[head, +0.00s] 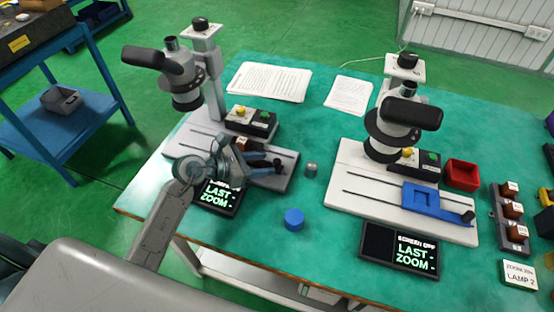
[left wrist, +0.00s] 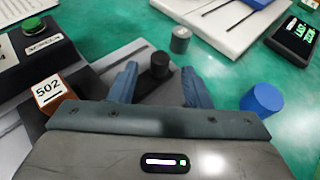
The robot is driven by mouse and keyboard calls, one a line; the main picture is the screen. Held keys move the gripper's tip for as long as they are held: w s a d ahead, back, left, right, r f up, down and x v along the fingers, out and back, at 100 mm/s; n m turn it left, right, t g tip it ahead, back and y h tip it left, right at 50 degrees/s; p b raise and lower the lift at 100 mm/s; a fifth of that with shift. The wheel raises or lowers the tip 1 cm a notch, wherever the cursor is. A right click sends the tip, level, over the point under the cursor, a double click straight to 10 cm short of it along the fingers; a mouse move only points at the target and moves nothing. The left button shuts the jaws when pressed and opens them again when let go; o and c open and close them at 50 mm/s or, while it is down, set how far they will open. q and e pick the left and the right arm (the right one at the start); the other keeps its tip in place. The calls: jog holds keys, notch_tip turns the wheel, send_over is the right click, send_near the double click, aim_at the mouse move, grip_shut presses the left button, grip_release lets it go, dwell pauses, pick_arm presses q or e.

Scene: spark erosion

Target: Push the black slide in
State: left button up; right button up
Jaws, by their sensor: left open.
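The black slide (head: 264,180) lies on the left station's pale base, with a dark upright knob (head: 277,163) at its right end. My left gripper (head: 258,165) is low over the slide, just left of the knob. In the left wrist view the two blue-grey fingers (left wrist: 158,82) are apart, with the black knob (left wrist: 160,65) between or just beyond their tips. I cannot tell whether they touch it. A brown block marked 502 (left wrist: 50,94) sits at the left of the fingers. My gripper and arm hide part of the slide. My right gripper is not in view.
A left microscope (head: 185,90) rises behind my gripper. A grey cylinder (head: 311,170) and a blue cylinder (head: 294,219) stand on the green table to the right. A display (head: 219,197) lies in front. A second station with a blue slide (head: 437,203) is further right.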

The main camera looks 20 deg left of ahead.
aim_at(277, 160)
pick_arm(q)
jog(key=shift+p+x, duration=0.5)
jog(key=shift+x, duration=2.15)
jog(key=shift+c, duration=0.2)
grip_shut()
